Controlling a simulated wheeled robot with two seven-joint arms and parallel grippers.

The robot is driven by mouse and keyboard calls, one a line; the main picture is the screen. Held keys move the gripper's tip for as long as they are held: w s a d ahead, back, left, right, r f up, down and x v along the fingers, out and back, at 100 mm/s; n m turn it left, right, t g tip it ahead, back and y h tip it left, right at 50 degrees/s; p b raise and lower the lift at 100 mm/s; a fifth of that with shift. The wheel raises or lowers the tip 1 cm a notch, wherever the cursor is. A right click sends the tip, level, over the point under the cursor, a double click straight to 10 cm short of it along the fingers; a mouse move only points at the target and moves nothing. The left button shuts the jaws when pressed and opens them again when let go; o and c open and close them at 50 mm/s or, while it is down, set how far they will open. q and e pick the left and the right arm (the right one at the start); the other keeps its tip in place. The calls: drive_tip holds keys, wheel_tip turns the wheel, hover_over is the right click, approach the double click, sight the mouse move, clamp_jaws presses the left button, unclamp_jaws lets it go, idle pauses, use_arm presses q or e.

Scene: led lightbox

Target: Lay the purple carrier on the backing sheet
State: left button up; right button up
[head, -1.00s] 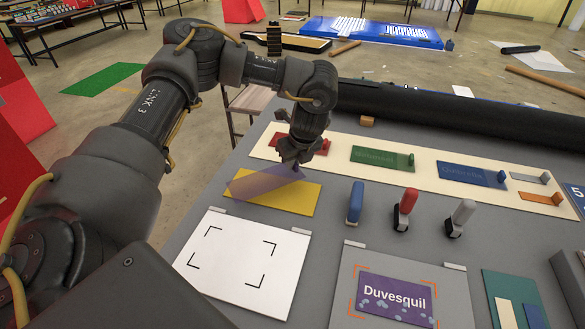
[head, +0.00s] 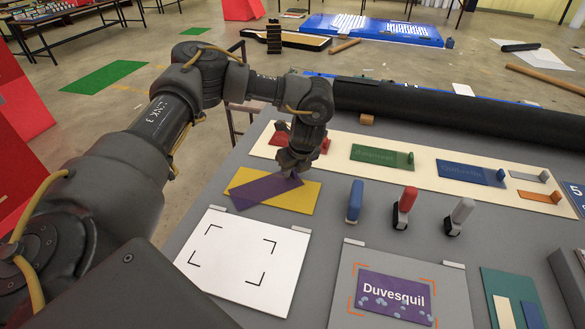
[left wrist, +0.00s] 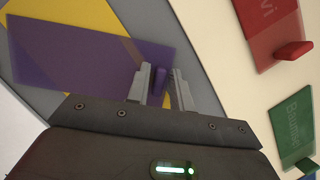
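The purple carrier (head: 266,192) is a flat panel with a small upright tab (left wrist: 158,86) at one end. My left gripper (head: 294,170) is at that end; in the left wrist view its fingers (left wrist: 160,88) are on either side of the tab and hold it. The carrier lies over the plain yellow sheet (head: 303,199), turned at an angle to it, its near left corner past the yellow edge. I cannot tell whether it touches the sheet. A white board (head: 232,254) with black corner marks is in front. My right gripper is not in view.
A cream strip (head: 338,150) behind holds red (head: 281,138), green (head: 382,157) and blue (head: 470,173) panels with tabs. Blue, red and grey upright tools (head: 355,202) stand to the right. A grey board (head: 345,290) bears a purple "Duvesquil" panel (head: 393,296). A black roll (head: 450,115) borders the back.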

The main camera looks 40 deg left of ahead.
use_arm(q)
drive_tip(key=shift+o, duration=0.7)
drive_tip(key=shift+r, duration=0.3)
drive_tip(key=v, duration=1.1)
drive_tip(key=shift+d+r+b, duration=0.15)
drive_tip(key=shift+r+b, duration=0.2)
